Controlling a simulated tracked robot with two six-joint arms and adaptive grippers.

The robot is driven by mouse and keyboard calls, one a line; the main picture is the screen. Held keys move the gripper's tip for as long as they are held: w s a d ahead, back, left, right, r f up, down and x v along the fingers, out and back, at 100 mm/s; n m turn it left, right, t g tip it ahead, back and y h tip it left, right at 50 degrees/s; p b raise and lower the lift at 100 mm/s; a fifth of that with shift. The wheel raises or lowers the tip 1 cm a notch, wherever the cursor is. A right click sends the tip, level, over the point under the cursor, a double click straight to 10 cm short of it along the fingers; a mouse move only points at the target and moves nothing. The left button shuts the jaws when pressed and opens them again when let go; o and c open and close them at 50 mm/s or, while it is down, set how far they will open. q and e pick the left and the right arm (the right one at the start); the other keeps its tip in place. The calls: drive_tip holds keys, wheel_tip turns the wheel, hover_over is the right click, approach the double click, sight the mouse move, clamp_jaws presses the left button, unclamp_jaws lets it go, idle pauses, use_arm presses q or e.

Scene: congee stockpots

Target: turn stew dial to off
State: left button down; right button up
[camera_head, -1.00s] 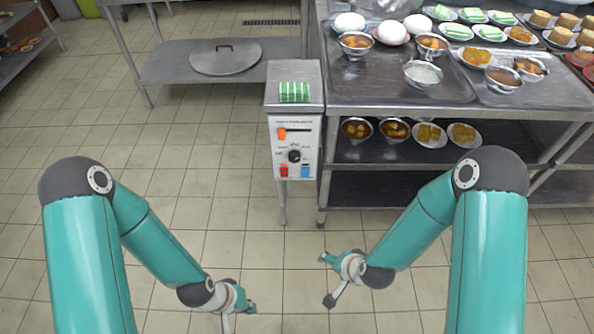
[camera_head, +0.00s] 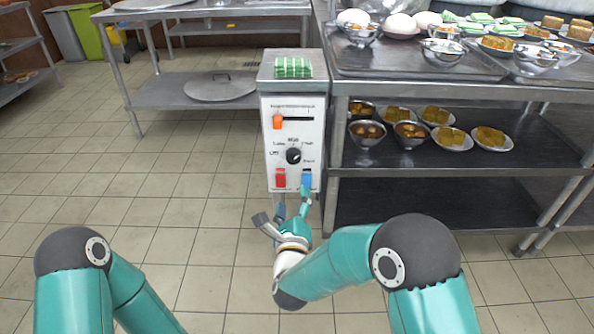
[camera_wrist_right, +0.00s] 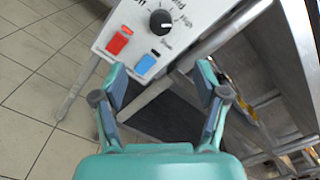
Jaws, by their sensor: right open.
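The black round dial (camera_head: 293,155) sits on the white front panel (camera_head: 312,130) of a metal control box. It has a white pointer mark and printed labels around it, too small to read surely in the head view. In the right wrist view the dial (camera_wrist_right: 162,22) shows at the top, with "High" printed to its right. My right gripper (camera_head: 292,204) is open and empty, in front of and below the panel. In the right wrist view its fingers (camera_wrist_right: 161,84) stand apart, below the dial and the switches, not touching the dial. My left gripper is out of view.
A red switch (camera_head: 280,179) and a blue switch (camera_head: 306,179) sit below the dial; an orange slider (camera_head: 278,121) is above. A metal shelf table (camera_head: 400,88) with food stands close at right. Floor at left is clear.

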sight(294, 160)
drive_tip(key=w+b, duration=0.2)
drive_tip(key=w, duration=1.4)
drive_tip(key=shift+w+b, duration=0.25)
drive_tip(key=shift+b, duration=0.05)
drive_tip(key=shift+c, duration=0.2)
drive_tip(key=c, duration=1.1)
drive_tip(key=shift+d, duration=0.4)
drive_tip(key=shift+a, duration=0.3)
